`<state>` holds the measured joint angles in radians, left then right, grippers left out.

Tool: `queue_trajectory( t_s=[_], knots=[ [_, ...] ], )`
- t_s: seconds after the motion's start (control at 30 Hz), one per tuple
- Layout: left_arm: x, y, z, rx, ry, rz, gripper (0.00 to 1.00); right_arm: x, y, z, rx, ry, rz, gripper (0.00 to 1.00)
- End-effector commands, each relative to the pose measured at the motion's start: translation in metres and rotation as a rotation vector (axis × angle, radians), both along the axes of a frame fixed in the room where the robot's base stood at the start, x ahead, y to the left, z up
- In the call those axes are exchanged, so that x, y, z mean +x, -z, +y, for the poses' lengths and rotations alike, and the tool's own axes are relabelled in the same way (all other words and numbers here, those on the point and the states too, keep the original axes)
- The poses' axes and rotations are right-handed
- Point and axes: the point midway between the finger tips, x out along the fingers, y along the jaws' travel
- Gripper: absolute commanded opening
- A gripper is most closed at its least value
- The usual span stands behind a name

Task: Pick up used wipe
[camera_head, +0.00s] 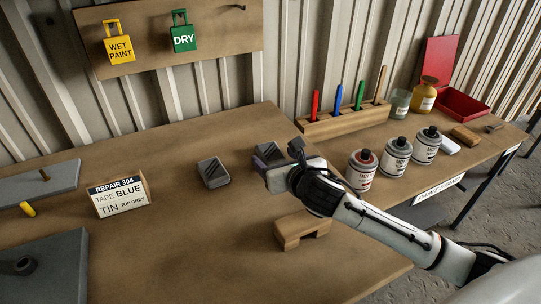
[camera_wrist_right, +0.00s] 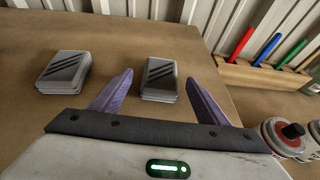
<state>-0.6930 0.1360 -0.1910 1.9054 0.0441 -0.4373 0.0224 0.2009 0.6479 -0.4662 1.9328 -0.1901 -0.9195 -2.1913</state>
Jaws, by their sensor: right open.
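Two grey folded pads with dark stripes lie on the brown bench; I cannot tell for sure which of them, if either, is the used wipe. The left pad (camera_head: 213,172) lies apart from my arm and also shows at the left of the right wrist view (camera_wrist_right: 63,72). The right pad (camera_head: 270,151) is partly hidden behind my right gripper (camera_head: 262,162). In the right wrist view, this pad (camera_wrist_right: 159,80) appears between the purple fingers of my right gripper (camera_wrist_right: 160,76), which are open with nothing clasped. My left gripper is not in view.
A wooden bridge-shaped block (camera_head: 302,229) stands below my right gripper. A repair card (camera_head: 119,195) stands at left. The bench between card and left pad is clear.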

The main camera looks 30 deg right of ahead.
Motion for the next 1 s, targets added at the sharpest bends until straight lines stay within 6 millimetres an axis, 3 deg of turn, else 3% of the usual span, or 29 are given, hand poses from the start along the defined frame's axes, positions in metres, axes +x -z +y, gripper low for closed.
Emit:
queue_trajectory(
  t_s=[0.13,0.37,0.63,0.87,1.0],
  knots=[
    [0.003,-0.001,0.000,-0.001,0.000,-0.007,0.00,0.013,0.004,-0.002,-0.001,0.001,-0.002,0.69],
    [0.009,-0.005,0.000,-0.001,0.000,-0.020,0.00,0.014,0.005,-0.002,-0.001,0.000,-0.001,0.69],
    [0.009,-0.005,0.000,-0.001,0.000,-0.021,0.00,0.014,0.005,-0.003,-0.001,0.001,-0.001,0.25],
    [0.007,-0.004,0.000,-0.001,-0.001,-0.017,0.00,0.014,0.004,-0.003,-0.002,0.001,-0.002,0.25],
    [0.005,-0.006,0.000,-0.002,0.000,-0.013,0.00,0.015,-0.010,-0.003,-0.003,0.000,-0.005,0.25]
  ],
)
